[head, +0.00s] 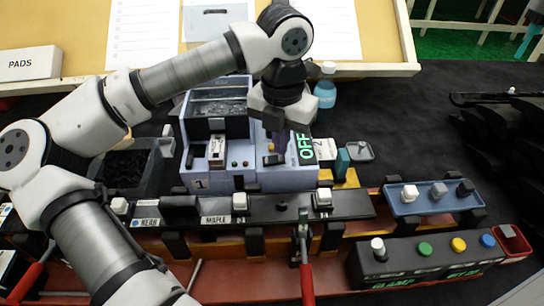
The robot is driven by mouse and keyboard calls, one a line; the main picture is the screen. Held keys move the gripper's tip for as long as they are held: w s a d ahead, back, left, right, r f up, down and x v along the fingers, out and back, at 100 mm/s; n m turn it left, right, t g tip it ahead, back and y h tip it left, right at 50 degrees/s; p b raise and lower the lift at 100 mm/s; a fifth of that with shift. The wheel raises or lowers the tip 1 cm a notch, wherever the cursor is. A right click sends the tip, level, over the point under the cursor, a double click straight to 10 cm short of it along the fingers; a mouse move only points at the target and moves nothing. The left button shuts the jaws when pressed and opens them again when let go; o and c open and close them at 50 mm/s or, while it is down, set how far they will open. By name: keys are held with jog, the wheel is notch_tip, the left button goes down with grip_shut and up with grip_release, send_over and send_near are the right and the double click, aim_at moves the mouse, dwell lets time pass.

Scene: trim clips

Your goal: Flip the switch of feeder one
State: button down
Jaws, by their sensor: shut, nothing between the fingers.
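A blue-grey feeder (210,180) with a "1" on its lower left front stands in the middle of the head view. My gripper (277,126) points down over this right section. Its fingers are dark, shut and empty. I cannot tell whether they touch anything.
A dark rail with white clips (323,198) runs in front of the feeder. A blue tray with several knobs (435,204) and a black box with coloured buttons (425,248) stand to the right. A blue bottle (325,93) stands behind my gripper. A dark bin (124,170) is left.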

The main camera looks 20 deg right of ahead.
aim_at(281, 158)
jog(key=shift+f+b, duration=0.95)
jog(key=shift+f, duration=0.05)
dwell(0.9)
jog(key=shift+r, duration=0.1)
jog(key=shift+r+p, duration=1.95)
jog(key=shift+r, duration=1.5)
